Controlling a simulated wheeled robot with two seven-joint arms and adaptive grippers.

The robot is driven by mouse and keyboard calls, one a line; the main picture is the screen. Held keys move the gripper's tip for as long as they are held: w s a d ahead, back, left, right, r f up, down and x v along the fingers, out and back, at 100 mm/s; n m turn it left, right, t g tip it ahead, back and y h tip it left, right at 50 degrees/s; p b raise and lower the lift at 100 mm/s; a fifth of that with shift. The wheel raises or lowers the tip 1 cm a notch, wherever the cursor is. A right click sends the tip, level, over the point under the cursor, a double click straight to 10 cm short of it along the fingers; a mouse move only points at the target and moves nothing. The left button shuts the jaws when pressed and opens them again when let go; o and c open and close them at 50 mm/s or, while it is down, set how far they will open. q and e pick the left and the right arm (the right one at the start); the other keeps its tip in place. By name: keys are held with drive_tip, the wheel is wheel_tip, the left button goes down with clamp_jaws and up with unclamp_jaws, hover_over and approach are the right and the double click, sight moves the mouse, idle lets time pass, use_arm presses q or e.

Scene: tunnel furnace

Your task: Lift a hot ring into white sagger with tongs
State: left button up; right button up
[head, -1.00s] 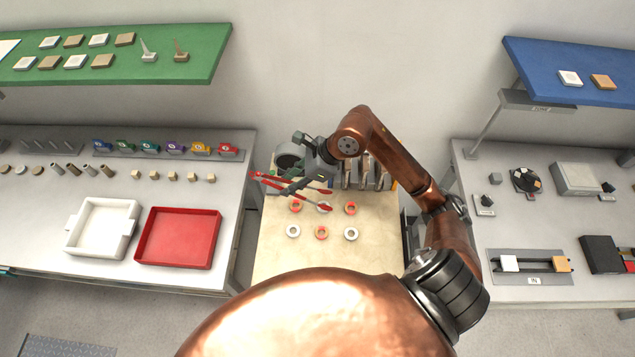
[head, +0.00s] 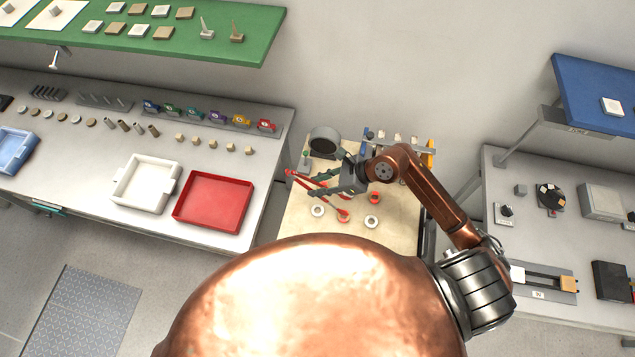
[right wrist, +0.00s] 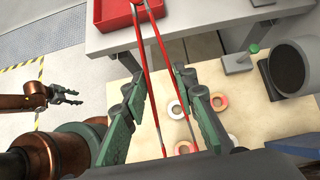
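The white sagger (head: 121,190) is an empty white tray with side handles on the left bench. Red and white rings lie on the pale table in the middle, including a red ring (head: 343,221) and a white ring (head: 317,211). My right gripper (head: 326,186) is shut on the red tongs (head: 303,178), held over this table. The tongs (right wrist: 143,50) also show between the fingers in the right wrist view. Their tips are near the red ring; I cannot tell whether they touch it. My left gripper (right wrist: 73,97) is open and empty at the left of the right wrist view.
A red tray (head: 180,212) stands right of the white sagger. A dark round tube (head: 324,141) and a small green-topped post (right wrist: 253,49) stand at the table's back. The right bench holds a dial and boxes. Floor shows between the benches.

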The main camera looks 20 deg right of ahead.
use_arm(q)
wheel_tip(320, 180, down, 6)
drive_tip(key=s+b, duration=0.1)
drive_tip(key=b, duration=0.4)
drive_tip(key=shift+s+d+f+b, duration=0.15)
drive_tip(key=shift+s+b, duration=0.2)
drive_tip(key=shift+b, duration=0.05)
use_arm(e)
wheel_tip(320, 180, down, 9)
drive_tip(key=shift+r, duration=0.15)
clamp_jaws()
use_arm(q)
wheel_tip(320, 180, up, 8)
drive_tip(key=p, duration=0.7)
drive_tip(key=shift+w+p, duration=0.3)
drive_tip(key=shift+p, duration=0.1)
use_arm(e)
wheel_tip(320, 180, up, 12)
drive_tip(key=shift+r, duration=0.1)
